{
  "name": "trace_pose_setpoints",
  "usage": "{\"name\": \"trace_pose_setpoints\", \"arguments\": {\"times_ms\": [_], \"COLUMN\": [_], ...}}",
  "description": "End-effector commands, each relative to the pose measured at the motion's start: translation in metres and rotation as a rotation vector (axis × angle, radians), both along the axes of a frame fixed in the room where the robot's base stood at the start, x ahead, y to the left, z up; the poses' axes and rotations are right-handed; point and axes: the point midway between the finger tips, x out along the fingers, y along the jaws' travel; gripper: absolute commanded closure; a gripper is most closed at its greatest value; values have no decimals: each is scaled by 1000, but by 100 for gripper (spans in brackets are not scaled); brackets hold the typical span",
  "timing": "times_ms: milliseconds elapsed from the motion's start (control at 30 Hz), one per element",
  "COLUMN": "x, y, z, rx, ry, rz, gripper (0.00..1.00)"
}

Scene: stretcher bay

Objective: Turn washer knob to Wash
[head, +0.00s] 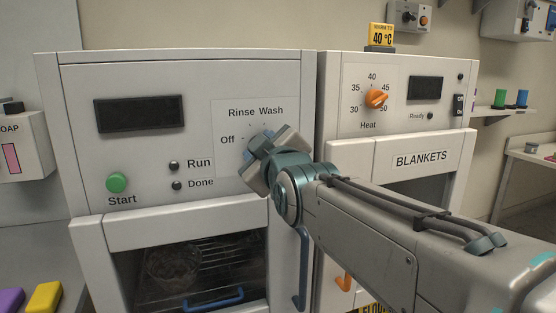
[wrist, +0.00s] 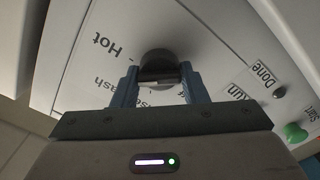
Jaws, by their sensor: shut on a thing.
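The washer (head: 185,85) is the white cabinet on the left in the head view. Its dial carries the labels Off, Rinse and Wash; a Hot label also shows in the wrist view. My gripper (head: 262,152) is at this dial and covers the knob in the head view. In the wrist view the dark round washer knob (wrist: 158,62) sits between the two blue fingers of my gripper (wrist: 160,84), which are shut on it. I cannot tell which label the knob points to.
Right of the washer stands the blanket warmer (head: 342,91) with an orange Heat knob (head: 376,99). A green Start button (head: 116,182) and the dark Run and Done lamps are left of the dial. The washer door with a blue handle (head: 301,270) is below my arm.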

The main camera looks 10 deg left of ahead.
Motion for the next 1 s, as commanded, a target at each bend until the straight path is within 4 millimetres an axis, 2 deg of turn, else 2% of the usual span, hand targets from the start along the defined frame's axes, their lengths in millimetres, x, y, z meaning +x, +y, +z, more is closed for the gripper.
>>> {"name": "trace_pose_setpoints", "arguments": {"times_ms": [33, 433, 1000], "x": [0, -1, 0], "y": [0, 1, 1], "z": [-5, -3, -2], "rx": [-33, -231, -281], "ry": [-22, -141, -169], "rz": [-2, 1, 1], "gripper": [83, 83, 83]}}
